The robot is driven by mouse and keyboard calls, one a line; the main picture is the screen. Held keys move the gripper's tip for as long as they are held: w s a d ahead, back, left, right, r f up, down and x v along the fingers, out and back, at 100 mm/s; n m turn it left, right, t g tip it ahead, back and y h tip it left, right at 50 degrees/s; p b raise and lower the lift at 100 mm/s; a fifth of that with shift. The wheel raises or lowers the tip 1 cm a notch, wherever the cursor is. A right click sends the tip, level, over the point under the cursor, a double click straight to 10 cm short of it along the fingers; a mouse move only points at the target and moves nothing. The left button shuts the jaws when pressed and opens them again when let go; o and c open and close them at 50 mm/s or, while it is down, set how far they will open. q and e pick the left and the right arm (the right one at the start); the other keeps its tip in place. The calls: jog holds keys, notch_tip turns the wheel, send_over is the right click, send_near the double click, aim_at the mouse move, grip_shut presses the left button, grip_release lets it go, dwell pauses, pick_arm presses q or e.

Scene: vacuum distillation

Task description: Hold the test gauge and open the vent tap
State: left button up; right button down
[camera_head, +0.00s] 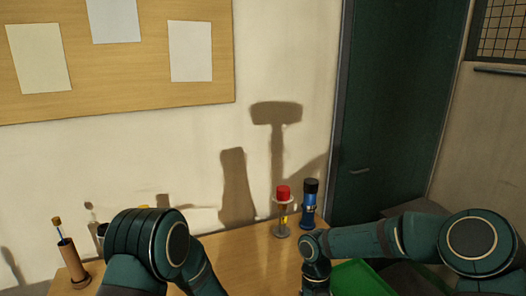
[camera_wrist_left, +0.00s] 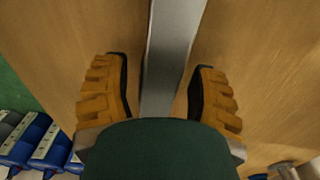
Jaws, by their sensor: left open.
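My left gripper (camera_wrist_left: 160,66) shows in the left wrist view. Its two orange ribbed fingers are open, with a grey metal strip (camera_wrist_left: 172,50) running between them in the picture; I cannot tell whether it touches either finger. In the head view, a red-capped item (camera_head: 283,192) stands upright on the table, beside a blue item with a black top (camera_head: 310,205). I cannot make out the test gauge or the vent tap for certain. My right arm reaches in from the right, but its fingers are below the picture.
A wooden holder (camera_head: 72,262) with a stick in it stands at the left of the wooden table (camera_head: 258,262). A green tray (camera_head: 362,278) lies at the lower right. Blue items (camera_wrist_left: 45,146) lie at the lower left of the left wrist view. My arms hide much of the table.

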pick_arm(q)
notch_tip(320, 180, up, 11)
jog(key=shift+r, duration=0.15)
dwell(0.4)
jog(key=o, duration=0.6)
jog(key=shift+r+p, duration=2.7)
jog(key=shift+r, duration=2)
jog(key=shift+s, duration=0.1)
